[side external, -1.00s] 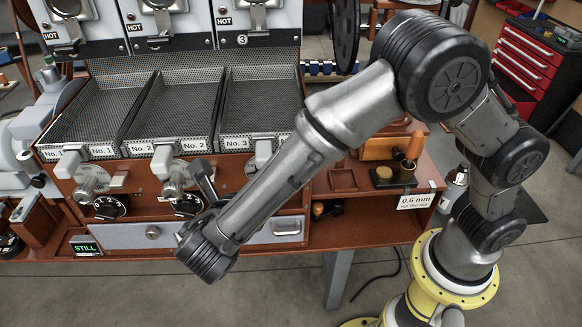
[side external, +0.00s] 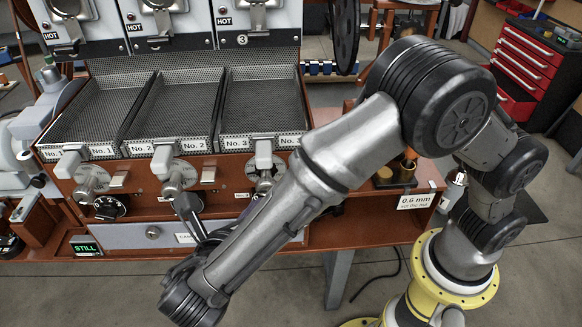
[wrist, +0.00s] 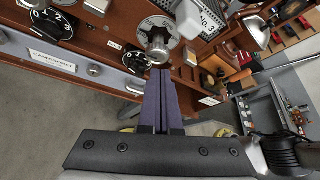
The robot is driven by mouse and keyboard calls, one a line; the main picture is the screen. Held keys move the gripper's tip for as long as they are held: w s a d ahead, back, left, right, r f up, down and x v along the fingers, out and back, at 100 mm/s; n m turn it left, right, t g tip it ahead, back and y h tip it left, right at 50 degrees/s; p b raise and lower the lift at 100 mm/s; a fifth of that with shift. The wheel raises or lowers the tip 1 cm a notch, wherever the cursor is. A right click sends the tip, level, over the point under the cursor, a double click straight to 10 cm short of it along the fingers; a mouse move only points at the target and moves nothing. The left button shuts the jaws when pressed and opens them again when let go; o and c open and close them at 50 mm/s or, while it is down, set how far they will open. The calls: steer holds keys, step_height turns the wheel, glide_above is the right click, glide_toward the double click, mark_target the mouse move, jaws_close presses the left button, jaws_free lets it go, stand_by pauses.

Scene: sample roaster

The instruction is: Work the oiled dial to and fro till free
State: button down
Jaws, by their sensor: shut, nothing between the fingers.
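In the side external view a black numbered dial (side external: 108,208) sits low on the brown roaster panel at left. In the wrist view a black numbered dial (wrist: 50,28) shows at upper left. A metal knob on a round scale plate (wrist: 158,45) is at top middle there, just beyond my fingertips in the picture. I cannot tell which dial is oiled. My gripper (wrist: 160,72) is shut and empty, its two dark fingers together, apparently short of the panel.
Three mesh trays (side external: 97,108) line the panel's top. White handles (side external: 162,160) project from it. A grey drawer front (side external: 120,237) runs below. Open floor (side external: 80,295) lies in front.

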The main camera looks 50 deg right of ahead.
mark_target(262, 183)
steer(key=w+d+f, duration=0.1)
steer(key=w+d, duration=0.2)
steer(key=w, duration=0.2)
steer(key=shift+w+d, duration=0.2)
steer(key=shift+w, duration=0.15)
steer(key=shift+s+d+f, duration=0.2)
steer(key=shift+s+f, duration=0.05)
steer(key=shift+f, duration=0.05)
stand_by(1.1)
steer(key=shift+s+d+r, duration=0.2)
steer(key=shift+r, duration=0.05)
steer(key=shift+s+d+r, duration=0.2)
steer(key=shift+s+d, duration=0.45)
stand_by(0.6)
steer(key=shift+r, duration=0.15)
steer(key=shift+w+r, duration=0.1)
steer(key=shift+r, duration=0.2)
steer(key=s+a, duration=0.4)
steer(key=shift+a+r, duration=0.15)
steer(key=shift+a, duration=0.15)
